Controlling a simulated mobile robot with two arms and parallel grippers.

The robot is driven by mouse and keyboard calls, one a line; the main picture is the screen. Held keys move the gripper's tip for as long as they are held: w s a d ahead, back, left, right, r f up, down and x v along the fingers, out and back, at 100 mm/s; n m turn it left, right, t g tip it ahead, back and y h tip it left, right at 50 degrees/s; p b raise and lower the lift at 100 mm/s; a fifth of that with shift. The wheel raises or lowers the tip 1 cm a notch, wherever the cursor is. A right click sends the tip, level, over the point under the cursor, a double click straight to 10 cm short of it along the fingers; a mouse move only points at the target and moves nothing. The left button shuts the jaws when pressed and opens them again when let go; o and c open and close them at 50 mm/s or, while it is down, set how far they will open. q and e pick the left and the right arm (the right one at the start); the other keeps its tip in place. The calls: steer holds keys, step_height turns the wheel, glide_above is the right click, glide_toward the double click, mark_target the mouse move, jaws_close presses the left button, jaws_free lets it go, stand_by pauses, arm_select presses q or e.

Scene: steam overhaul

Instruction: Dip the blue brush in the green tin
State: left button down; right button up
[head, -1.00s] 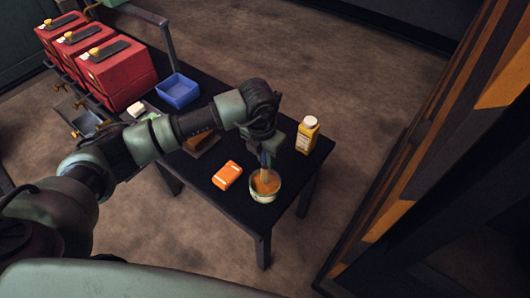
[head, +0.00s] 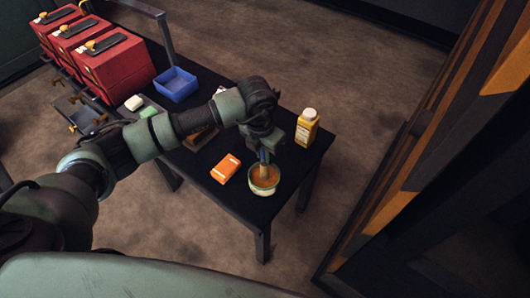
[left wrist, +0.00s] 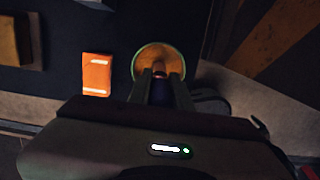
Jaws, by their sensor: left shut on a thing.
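The tin (head: 263,191) stands near the table's front corner, pale outside with a green rim and orange-brown contents. In the left wrist view its round green rim (left wrist: 137,62) shows just beyond my fingers. My left gripper (head: 264,151) is directly over the tin, pointing down, shut on the blue brush (head: 264,158). In the left wrist view the brush's dark blue handle (left wrist: 160,91) sits between the fingers. The brush is near upright, and its lower end is inside the tin's outline. I cannot tell how deep the tip is. My right gripper is not in view.
An orange box (head: 225,168) lies left of the tin. A yellow bottle with a white cap (head: 306,128) stands behind it to the right. A blue bin (head: 176,85) and red boxes (head: 115,65) are farther back. A striped structure (head: 420,150) rises right of the table.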

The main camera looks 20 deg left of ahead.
arm_select(q)
steer(key=shift+f+b, duration=0.4)
steer(key=shift+f, duration=0.05)
stand_by(0.3)
steer(key=shift+f, duration=0.1)
stand_by(1.3)
steer(key=shift+r+p, duration=1.95)
steer(key=shift+r, duration=1.65)
